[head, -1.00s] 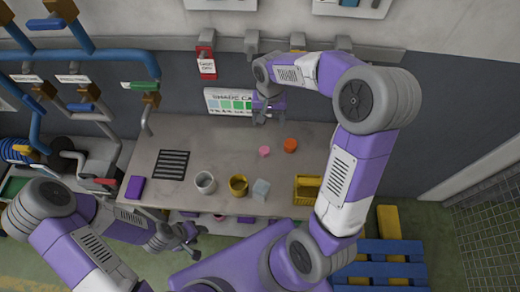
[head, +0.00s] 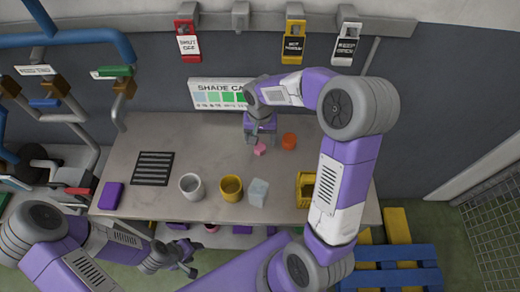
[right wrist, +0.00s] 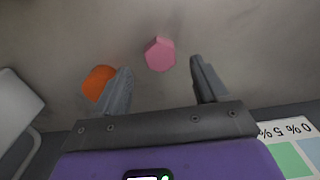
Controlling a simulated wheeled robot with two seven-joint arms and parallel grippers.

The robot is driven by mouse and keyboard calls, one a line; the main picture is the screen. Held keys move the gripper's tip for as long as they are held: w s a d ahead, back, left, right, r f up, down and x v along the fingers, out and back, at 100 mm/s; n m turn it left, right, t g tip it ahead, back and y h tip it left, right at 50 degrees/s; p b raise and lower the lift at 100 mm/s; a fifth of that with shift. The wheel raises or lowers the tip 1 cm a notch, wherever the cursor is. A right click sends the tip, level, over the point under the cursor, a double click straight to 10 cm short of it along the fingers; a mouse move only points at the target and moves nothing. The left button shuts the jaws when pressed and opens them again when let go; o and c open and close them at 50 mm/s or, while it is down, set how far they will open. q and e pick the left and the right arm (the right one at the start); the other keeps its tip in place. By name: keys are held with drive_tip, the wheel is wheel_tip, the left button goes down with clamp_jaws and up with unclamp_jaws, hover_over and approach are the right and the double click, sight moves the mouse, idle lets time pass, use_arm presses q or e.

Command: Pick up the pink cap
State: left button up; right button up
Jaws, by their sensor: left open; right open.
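The pink cap (head: 260,150) is a small faceted piece on the grey table (head: 230,152), towards its back edge. In the right wrist view the pink cap (right wrist: 160,54) lies just beyond the fingertips, roughly between their lines. My right gripper (head: 257,141) points down at the cap from behind it. In the right wrist view this gripper (right wrist: 160,75) is open and empty, with a finger on each side. My left gripper (head: 186,258) is open and empty, low in front of the table. Whether the right fingertips are level with the cap is hard to tell.
An orange piece (head: 289,141) lies right of the cap, near one right finger in the wrist view. A white cup (head: 192,187), yellow cup (head: 231,188), pale block (head: 258,192) and yellow basket (head: 305,189) line the front. A shade card (head: 218,94) stands behind.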

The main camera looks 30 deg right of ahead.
sight(260, 147)
wheel_tip(260, 147, down, 4)
drive_tip(key=shift+b, duration=0.3)
drive_tip(key=c, duration=1.1)
